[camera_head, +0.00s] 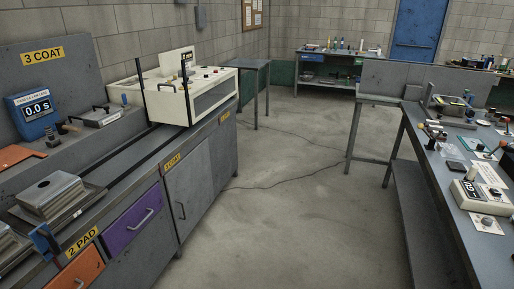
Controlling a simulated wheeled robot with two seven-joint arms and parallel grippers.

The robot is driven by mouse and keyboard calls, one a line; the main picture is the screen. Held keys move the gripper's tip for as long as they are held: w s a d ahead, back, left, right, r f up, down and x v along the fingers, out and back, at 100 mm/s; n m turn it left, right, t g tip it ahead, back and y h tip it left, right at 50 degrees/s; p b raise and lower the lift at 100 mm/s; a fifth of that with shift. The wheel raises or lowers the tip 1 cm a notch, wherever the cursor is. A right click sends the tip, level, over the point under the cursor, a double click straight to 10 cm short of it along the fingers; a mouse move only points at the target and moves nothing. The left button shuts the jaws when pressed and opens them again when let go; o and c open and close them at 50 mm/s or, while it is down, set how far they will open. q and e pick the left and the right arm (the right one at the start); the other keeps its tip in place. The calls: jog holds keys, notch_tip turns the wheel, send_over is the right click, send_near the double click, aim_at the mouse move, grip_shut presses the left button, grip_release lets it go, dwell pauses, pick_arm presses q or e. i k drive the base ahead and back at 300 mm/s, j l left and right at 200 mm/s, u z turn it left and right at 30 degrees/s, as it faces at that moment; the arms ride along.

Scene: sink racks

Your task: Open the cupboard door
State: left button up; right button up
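A grey cupboard door (190,190) is in the front of the long left bench, right of the purple drawer. It looks shut and flush with the bench front. Its small dark upright handle (181,210) is near the door's left edge. A yellow label (172,160) is on the bench edge above it. A second grey front panel (222,155) is farther along the bench; I cannot tell whether it is a door. Neither of my grippers is in view.
A purple drawer (131,219) and an orange drawer (82,272) are left of the door. A cream machine (185,92) stands on the bench above. A bench (490,245) with instruments lines the right.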

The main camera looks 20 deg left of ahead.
aim_at(188, 184)
jog(key=i+u, duration=0.1)
jog(key=i, duration=0.45)
jog(key=i+l+u, duration=0.1)
jog(key=i, duration=0.5)
jog(key=i+l, duration=0.15)
jog(key=i, duration=0.4)
jog(key=j+u, duration=0.05)
